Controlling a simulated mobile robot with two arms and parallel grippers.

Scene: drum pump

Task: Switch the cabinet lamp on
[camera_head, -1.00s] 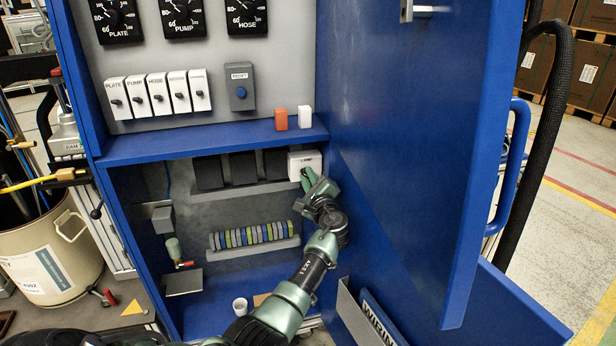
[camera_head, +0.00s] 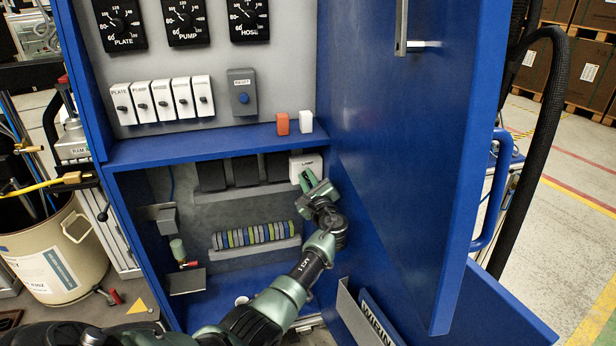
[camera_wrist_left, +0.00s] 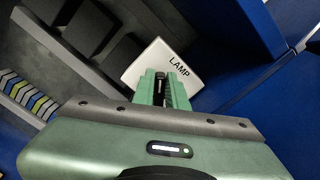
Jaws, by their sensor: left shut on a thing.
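The white lamp switch box (camera_head: 305,164), with "LAMP" printed on it, sits at the right end of the row in the lower bay of the blue cabinet (camera_head: 221,145). It also shows in the left wrist view (camera_wrist_left: 148,62). My left gripper (camera_head: 307,182) is at the front of this box. In the left wrist view its green fingers (camera_wrist_left: 164,88) are close together around a small dark part at the box, most likely the switch lever; the fingers hide much of it. My right gripper is not in view.
The open blue door (camera_head: 400,130) stands close to the right of my left arm. Black modules (camera_head: 245,169) sit left of the lamp box. An orange block (camera_head: 282,123) and a white block (camera_head: 306,121) stand on the shelf above. Coloured terminals (camera_head: 255,235) lie below.

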